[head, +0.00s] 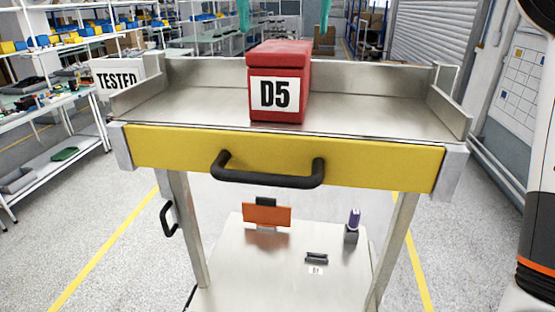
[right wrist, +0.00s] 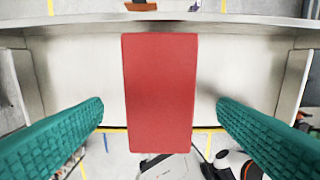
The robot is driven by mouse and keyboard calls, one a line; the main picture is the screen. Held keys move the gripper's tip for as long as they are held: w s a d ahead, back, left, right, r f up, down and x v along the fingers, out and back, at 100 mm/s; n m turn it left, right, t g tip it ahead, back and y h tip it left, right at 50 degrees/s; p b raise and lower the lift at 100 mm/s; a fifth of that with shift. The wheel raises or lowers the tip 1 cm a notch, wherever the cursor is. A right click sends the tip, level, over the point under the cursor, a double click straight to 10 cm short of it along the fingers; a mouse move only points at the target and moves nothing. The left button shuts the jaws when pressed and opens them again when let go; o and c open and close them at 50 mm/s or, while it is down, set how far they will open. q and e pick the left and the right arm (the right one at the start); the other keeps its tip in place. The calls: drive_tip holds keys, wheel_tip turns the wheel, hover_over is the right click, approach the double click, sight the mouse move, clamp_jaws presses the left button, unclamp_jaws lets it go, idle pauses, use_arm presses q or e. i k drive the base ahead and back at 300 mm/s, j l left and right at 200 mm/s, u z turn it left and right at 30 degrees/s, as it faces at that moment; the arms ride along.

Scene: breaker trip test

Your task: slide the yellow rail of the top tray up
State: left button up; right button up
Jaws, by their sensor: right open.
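The yellow rail (head: 385,167) runs across the front of the cart's metal top tray (head: 190,100). A black handle (head: 268,180) is fixed to the rail's face. A red box (head: 280,58) labelled D5 stands on the tray near the middle. My right gripper (head: 284,14) shows as two teal fingers at the top edge of the head view, above the box. In the right wrist view the right gripper (right wrist: 160,106) is open, with one finger on each side of the red box (right wrist: 160,90) and a gap on both sides. My left gripper is not in view.
The lower shelf (head: 270,285) holds an orange plate (head: 267,215), a small black piece (head: 316,258) and a purple-topped item (head: 354,219). The floor beside the cart is clear.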

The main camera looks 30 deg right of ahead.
sight(286, 161)
drive_tip(key=k+j, duration=0.5)
drive_tip(key=k, duration=0.15)
drive_tip(key=k+j, duration=0.5)
drive_tip(key=k, duration=0.2)
